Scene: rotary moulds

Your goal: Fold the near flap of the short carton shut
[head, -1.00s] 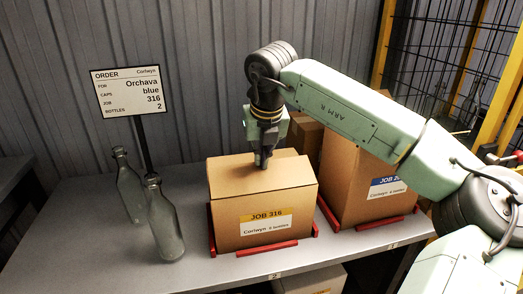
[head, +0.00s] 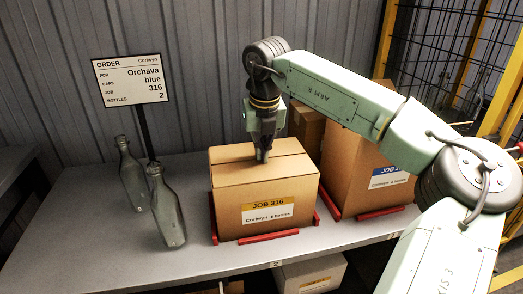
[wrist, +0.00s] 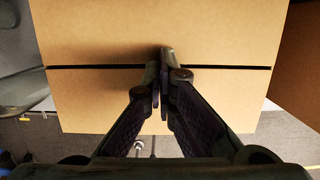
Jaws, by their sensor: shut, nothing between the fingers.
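The short carton (head: 268,208) is a brown box with a yellow JOB 316 label, standing upright in the middle of the bench. Its near flap (head: 282,170) lies flat across the front half of the top; in the wrist view the near flap (wrist: 95,105) is the lower panel, and a thin dark seam divides it from the far flap (wrist: 95,35). My gripper (head: 262,157) points down over the carton's top near this seam. In the wrist view my gripper (wrist: 160,100) has its fingers together and empty. I cannot tell whether the tips touch the cardboard.
A taller carton (head: 345,165) with a blue label stands close on the right. Two glass bottles (head: 165,212) (head: 130,175) stand left of the short carton. An order sign (head: 133,82) stands behind them. Red guides (head: 268,236) edge the carton's base.

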